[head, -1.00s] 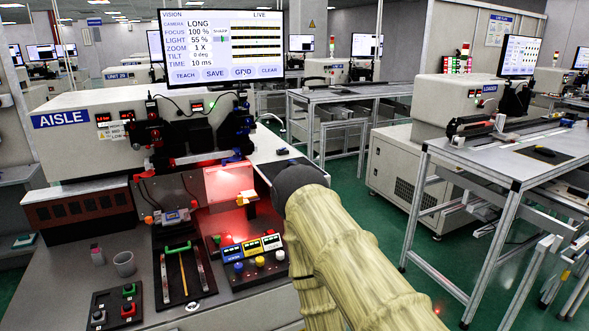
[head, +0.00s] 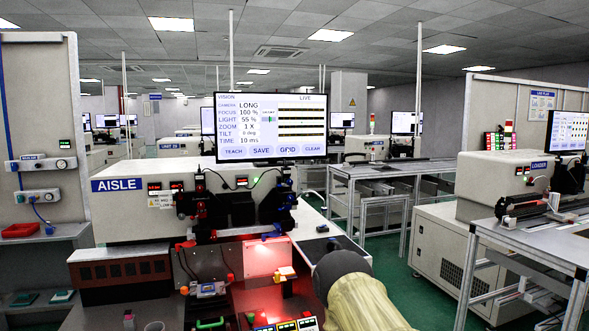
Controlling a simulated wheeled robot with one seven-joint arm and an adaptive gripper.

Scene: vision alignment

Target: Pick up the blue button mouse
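No mouse can be made out for sure. A small dark object (head: 322,228) lies on the light worktop right of the AISLE machine, beside a dark flat pad (head: 347,245); it is too small to tell whether it is a mouse or has a blue button. My arm, in a beige sleeve with a dark rounded joint, rises from the lower right in the head view and covers part of the worktop. My gripper and its fingers do not show.
The AISLE machine (head: 130,212) with its monitor (head: 270,127) stands ahead. Button panels are cut off at the bottom edge. A metal-framed table (head: 520,240) and the LOADER machine (head: 505,187) stand at right. Green floor (head: 395,270) lies open between them.

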